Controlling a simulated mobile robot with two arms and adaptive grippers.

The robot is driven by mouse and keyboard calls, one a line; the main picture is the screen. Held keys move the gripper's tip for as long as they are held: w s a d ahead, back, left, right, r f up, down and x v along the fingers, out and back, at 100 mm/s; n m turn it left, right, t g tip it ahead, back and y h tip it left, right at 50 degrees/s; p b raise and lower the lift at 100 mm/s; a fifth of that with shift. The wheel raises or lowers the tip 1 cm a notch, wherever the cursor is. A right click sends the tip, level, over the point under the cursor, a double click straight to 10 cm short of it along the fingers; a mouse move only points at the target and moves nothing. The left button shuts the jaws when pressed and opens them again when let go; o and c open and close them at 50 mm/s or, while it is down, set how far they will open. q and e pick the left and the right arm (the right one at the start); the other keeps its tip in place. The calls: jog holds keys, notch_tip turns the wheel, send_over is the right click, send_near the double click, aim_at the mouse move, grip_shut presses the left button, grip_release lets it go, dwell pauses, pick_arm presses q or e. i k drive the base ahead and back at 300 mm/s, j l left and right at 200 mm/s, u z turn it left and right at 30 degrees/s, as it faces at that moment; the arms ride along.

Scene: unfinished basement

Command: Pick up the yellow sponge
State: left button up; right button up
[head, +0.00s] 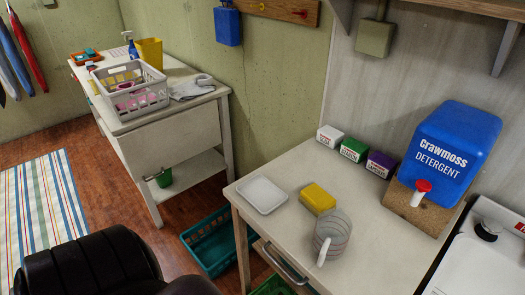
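The yellow sponge (318,198) is a small block lying flat on the pale table (390,262) at the right. It lies between a shallow white tray (263,194) on its left and a ribbed clear mug (333,232) in front of it. The mug stands close to the sponge, and nothing covers the sponge's top. Neither of my grippers is in view.
Three small boxes, white (330,136), green (354,149) and purple (381,163), stand along the wall behind the sponge. A big blue detergent dispenser (452,150) stands at the right. A teal crate (210,242) sits on the floor left of the table.

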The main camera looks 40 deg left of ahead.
aim_at(313, 198)
jog(key=j+u, duration=0.15)
jog(key=u, duration=0.7)
